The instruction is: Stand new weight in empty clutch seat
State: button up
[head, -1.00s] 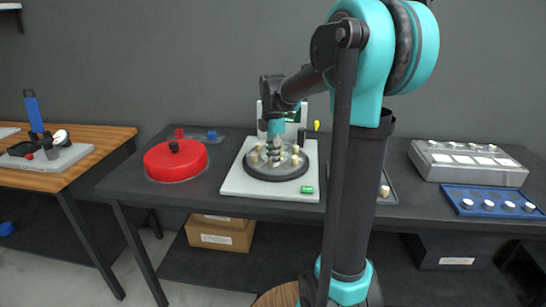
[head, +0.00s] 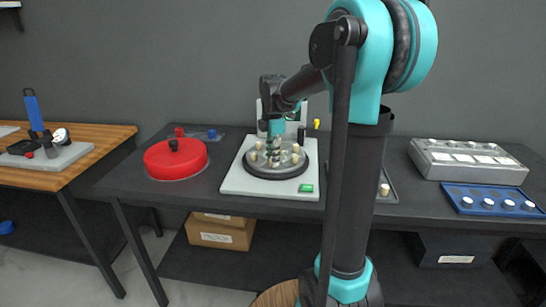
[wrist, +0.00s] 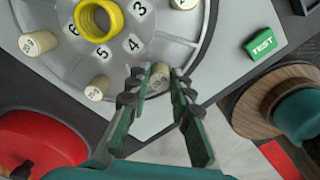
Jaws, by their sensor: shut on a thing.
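The clutch plate (head: 255,171) is a grey round disc on a white base, with cream cylindrical weights standing around it. In the wrist view its face (wrist: 120,70) carries the numbers 3, 4, 5 and 6 around a yellow coil (wrist: 98,20). My gripper (wrist: 158,82) is shut on a cream weight (wrist: 160,74) at the plate's near rim, beyond the 4. Whether this weight's bottom touches the plate is hidden. Other weights stand nearby, one (wrist: 97,88) beyond the 5 and one (wrist: 38,43) further left. In the head view my gripper (head: 274,158) is over the plate.
A green TEST button (wrist: 262,43) is on the base's corner. A red round cover (head: 176,160) stands left on the dark table. A tray with a weight (head: 384,190) lies right, partly behind my arm. A blue tray (head: 480,207) and grey box (head: 440,175) stand further right.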

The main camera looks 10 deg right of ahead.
jog(key=shift+f, duration=0.35)
jog(key=o, duration=0.9)
jog(key=shift+o, duration=0.4)
jog(key=o, duration=0.3)
jog(key=shift+r, duration=3.5)
